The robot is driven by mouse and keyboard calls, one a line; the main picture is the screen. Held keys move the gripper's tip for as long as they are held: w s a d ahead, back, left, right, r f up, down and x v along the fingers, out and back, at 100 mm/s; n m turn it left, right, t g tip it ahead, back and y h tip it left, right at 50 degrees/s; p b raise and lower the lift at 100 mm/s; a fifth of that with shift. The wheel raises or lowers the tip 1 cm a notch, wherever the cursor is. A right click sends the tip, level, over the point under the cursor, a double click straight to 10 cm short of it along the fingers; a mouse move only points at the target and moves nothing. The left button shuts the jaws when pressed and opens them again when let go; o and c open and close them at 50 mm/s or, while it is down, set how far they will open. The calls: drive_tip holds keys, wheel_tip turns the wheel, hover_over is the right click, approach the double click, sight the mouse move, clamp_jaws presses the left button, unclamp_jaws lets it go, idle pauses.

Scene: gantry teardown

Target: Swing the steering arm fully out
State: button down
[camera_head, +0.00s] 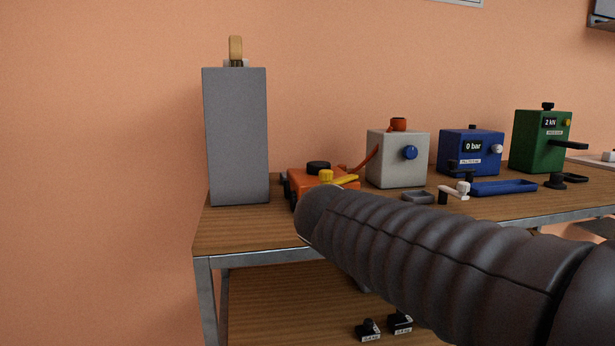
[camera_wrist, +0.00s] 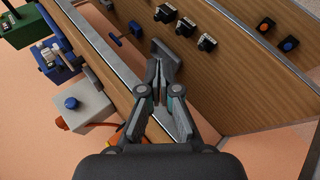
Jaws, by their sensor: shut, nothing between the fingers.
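A low orange unit (camera_head: 308,183) sits on the tabletop with a black cap, a yellow knob (camera_head: 326,176) and a short yellow bar (camera_head: 345,180) pointing right. I cannot tell for sure which part is the steering arm. In the wrist view only a bit of orange (camera_wrist: 124,136) shows beside my gripper, and the rest is hidden. My gripper (camera_wrist: 158,84) is shut and empty, its tips over the table edge and lower shelf in that view. In the head view my dark ribbed arm covers the front of the orange unit and hides the gripper.
A tall grey block (camera_head: 236,135) stands left of the orange unit. A pale box (camera_head: 388,172), a blue box (camera_head: 455,160) and a green box (camera_head: 527,150) stand to the right. Small black weights (camera_head: 368,330) lie on the lower shelf.

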drive_tip(key=w+a+r+n+t+h, duration=0.1)
drive_tip(key=w+a+r+t, duration=0.25)
drive_tip(key=a, duration=0.45)
drive_tip(key=w+a+r+n+t+h, duration=0.25)
drive_tip(key=a+r, duration=0.25)
drive_tip(key=a, duration=0.4)
drive_tip(key=w+a+r+t, duration=0.2)
drive_tip(key=w+a+r, duration=0.2)
drive_tip(key=a, duration=0.4)
drive_tip(key=w+d, duration=0.6)
drive_tip(key=d, duration=0.3)
drive_tip(key=shift+w+d+p, duration=0.3)
drive_tip(key=shift+p, duration=0.15)
drive_tip(key=shift+n, duration=0.25)
